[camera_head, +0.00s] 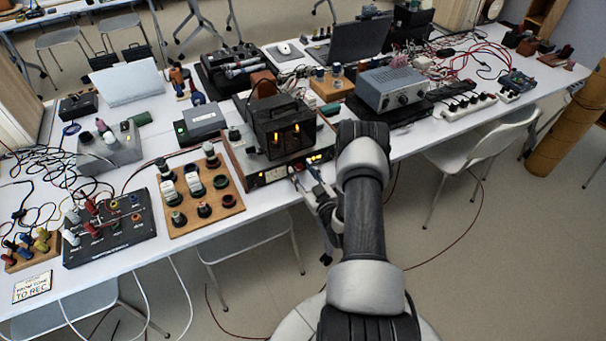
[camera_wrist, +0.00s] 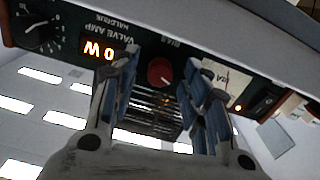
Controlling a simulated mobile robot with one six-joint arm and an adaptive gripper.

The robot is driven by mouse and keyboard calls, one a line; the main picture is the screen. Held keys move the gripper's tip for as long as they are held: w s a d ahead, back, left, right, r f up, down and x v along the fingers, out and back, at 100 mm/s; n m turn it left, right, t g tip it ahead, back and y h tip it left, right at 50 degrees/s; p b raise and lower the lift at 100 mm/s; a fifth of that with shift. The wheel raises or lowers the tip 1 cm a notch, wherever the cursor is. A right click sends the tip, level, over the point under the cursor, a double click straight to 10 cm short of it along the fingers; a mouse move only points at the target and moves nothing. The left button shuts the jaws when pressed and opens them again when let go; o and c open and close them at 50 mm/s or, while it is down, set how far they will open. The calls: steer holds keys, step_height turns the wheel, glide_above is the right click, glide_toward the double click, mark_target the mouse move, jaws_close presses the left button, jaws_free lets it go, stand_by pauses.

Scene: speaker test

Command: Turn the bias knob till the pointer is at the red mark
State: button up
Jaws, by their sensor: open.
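The valve amp (camera_head: 240,155) stands at the table's front edge, with glowing valves in a dark cage on top. In the wrist view its front panel (camera_wrist: 145,30) appears upside down, with a lit display (camera_wrist: 100,49). The red bias knob (camera_wrist: 160,72) lies between my fingers, with gaps visible on both sides. A pale meter face (camera_wrist: 222,82) is partly hidden by a finger; I cannot make out its pointer or red mark clearly. My gripper (camera_wrist: 161,62) is open, its blue-padded fingers either side of the knob. In the head view my gripper (camera_head: 312,190) is at the amp's front.
A black dial (camera_wrist: 38,32) and a small switch (camera_wrist: 262,101) flank the controls on the panel. A wooden board with several dark knobs (camera_head: 235,201) lies left of the amp. A grey instrument box (camera_head: 390,89) stands to the right.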

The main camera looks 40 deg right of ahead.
jaws_close()
stand_by(0.5)
steer(key=m, duration=0.4)
steer(key=shift+b, duration=0.3)
steer(key=m, duration=0.4)
steer(key=shift+m+b, duration=0.3)
steer(key=m, duration=0.4)
steer(key=shift+m, duration=2.1)
